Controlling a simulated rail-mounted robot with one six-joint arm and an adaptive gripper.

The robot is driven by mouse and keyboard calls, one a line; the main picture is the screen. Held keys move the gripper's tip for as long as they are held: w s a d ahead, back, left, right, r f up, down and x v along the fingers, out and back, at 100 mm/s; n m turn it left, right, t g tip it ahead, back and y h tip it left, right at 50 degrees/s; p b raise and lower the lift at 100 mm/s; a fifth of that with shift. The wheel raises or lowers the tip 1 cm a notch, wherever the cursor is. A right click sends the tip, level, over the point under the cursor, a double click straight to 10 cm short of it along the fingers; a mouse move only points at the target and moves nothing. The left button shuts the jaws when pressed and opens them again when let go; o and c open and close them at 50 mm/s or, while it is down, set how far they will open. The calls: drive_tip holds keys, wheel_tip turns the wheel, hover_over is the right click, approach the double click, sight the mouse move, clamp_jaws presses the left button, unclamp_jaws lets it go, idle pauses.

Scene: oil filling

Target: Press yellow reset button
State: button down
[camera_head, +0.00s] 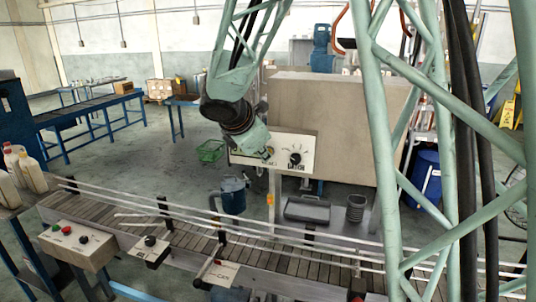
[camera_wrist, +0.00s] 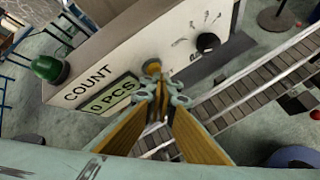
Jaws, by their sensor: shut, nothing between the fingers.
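The yellow reset button (camera_wrist: 152,66) sits on the light control panel (camera_wrist: 110,62), just beyond my fingertips in the wrist view. My gripper (camera_wrist: 162,96) is shut and empty, its tips close in front of the button. I cannot tell whether they touch it. The panel also carries a green button (camera_wrist: 50,68), a display reading 0 PCS (camera_wrist: 110,95) under the word COUNT, and a black knob (camera_wrist: 207,42). In the head view my gripper (camera_head: 266,151) is at the left part of the panel (camera_head: 306,143) and hides the yellow button.
A slatted conveyor with rails (camera_head: 180,232) runs below the panel. A box with red and green buttons (camera_head: 76,246) stands at its front left. White bottles (camera_head: 32,172) stand at the left. A blue jug (camera_head: 232,196) and a dark tray (camera_head: 307,211) are below the panel.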

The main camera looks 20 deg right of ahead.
drive_tip(key=shift+s, duration=0.1)
idle(0.3)
drive_tip(key=shift+s+a+b, duration=0.3)
drive_tip(key=shift+s+a, duration=0.15)
drive_tip(key=shift+s, duration=0.2)
drive_tip(key=shift+s+a, duration=0.1)
drive_tip(key=shift+s+a+b, duration=0.35)
drive_tip(key=shift+s+a, duration=0.3)
drive_tip(key=shift+s, duration=0.35)
drive_tip(key=shift+s+a+b, duration=0.35)
drive_tip(key=shift+s+a, duration=0.3)
drive_tip(key=shift+s, duration=0.35)
